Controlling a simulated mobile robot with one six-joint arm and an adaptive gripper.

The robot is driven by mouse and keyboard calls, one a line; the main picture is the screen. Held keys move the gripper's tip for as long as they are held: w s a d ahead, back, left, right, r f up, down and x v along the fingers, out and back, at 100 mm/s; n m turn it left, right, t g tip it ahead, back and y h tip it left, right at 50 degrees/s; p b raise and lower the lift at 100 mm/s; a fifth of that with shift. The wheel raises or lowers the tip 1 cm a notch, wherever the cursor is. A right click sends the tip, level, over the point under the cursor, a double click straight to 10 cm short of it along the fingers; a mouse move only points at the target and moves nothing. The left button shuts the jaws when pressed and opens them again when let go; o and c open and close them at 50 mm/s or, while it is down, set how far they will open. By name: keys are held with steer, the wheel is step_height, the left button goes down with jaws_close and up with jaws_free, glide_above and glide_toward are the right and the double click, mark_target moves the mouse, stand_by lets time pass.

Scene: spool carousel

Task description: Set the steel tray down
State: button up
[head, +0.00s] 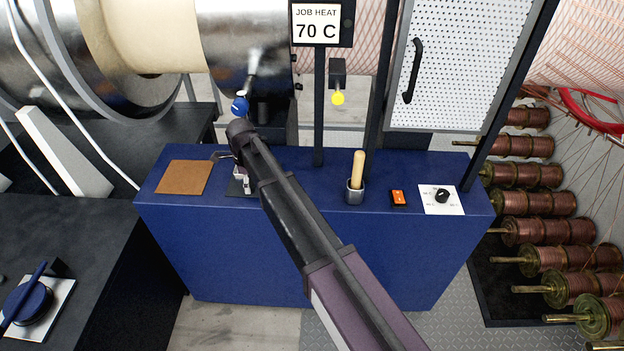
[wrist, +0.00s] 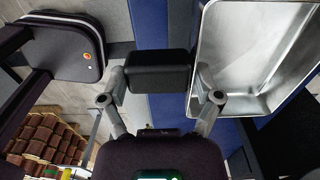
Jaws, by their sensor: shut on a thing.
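The steel tray (wrist: 250,45) is a shallow, shiny rectangular pan at the upper right of the wrist view, its open inside facing the camera and looking empty. A black block-shaped grip (wrist: 158,73) is at its left edge. My gripper (wrist: 160,82) has a grey finger on each side of this block and is shut on it. The right finger overlaps the tray's near corner. In the head view I cannot make out the tray, and my arm hides part of the scene.
A blue console (head: 300,260) carries a brown square pad (head: 183,177), a wooden-handled tool in a cup (head: 356,180), an orange switch (head: 398,198) and a knob (head: 442,195). Copper spools (head: 535,230) stand at right. A dark bench (head: 90,240) is at left.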

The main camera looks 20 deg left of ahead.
steer(key=shift+s+d, duration=0.1)
steer(key=s+d, duration=0.4)
steer(key=d, duration=0.5)
steer(key=s+d, duration=0.4)
steer(key=d, duration=0.6)
steer(key=shift+d, duration=0.3)
steer(key=b, duration=0.1)
glide_above(319, 202)
steer(key=shift+f, duration=0.65)
